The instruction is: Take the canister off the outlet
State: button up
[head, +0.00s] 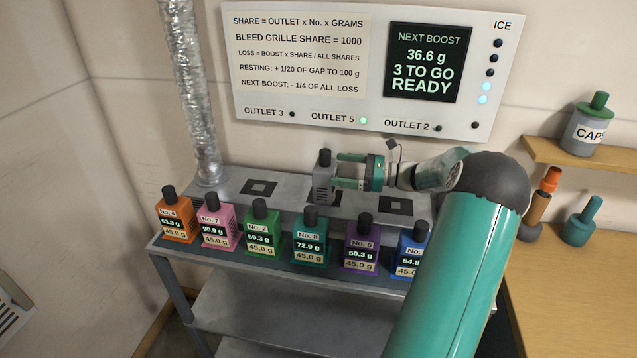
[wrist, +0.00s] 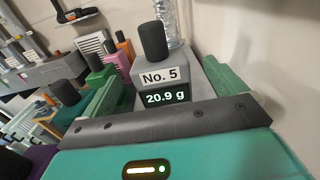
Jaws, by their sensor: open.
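The grey canister No. 5 (head: 323,182) with a black knob stands upright at the middle dark outlet (head: 342,199) on the bench's raised back shelf. In the wrist view the canister (wrist: 165,75) reads 20.9 g and appears between the green finger pads. My gripper (head: 337,171) reaches in from the right, level with the canister's upper body. Its fingers are open, one on either side of the canister or just at its edge; contact is not clear. The canister's base is hidden in the wrist view.
Several coloured canisters, such as the teal No. 8 (head: 311,243), line the bench's front edge. Bare outlets lie left (head: 258,187) and right (head: 396,206). A foil duct (head: 190,90) rises at left. The wall panel (head: 300,60) reads "3 to go, ready"; the Outlet 5 lamp is green.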

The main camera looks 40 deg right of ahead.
aim_at(318, 164)
jog(key=shift+s, duration=0.1)
jog(key=shift+x, duration=1.05)
jog(key=shift+f, duration=0.1)
jog(key=x, duration=0.5)
jog(key=shift+f, duration=0.15)
jog(key=c, duration=1.2)
jog(key=shift+c, duration=1)
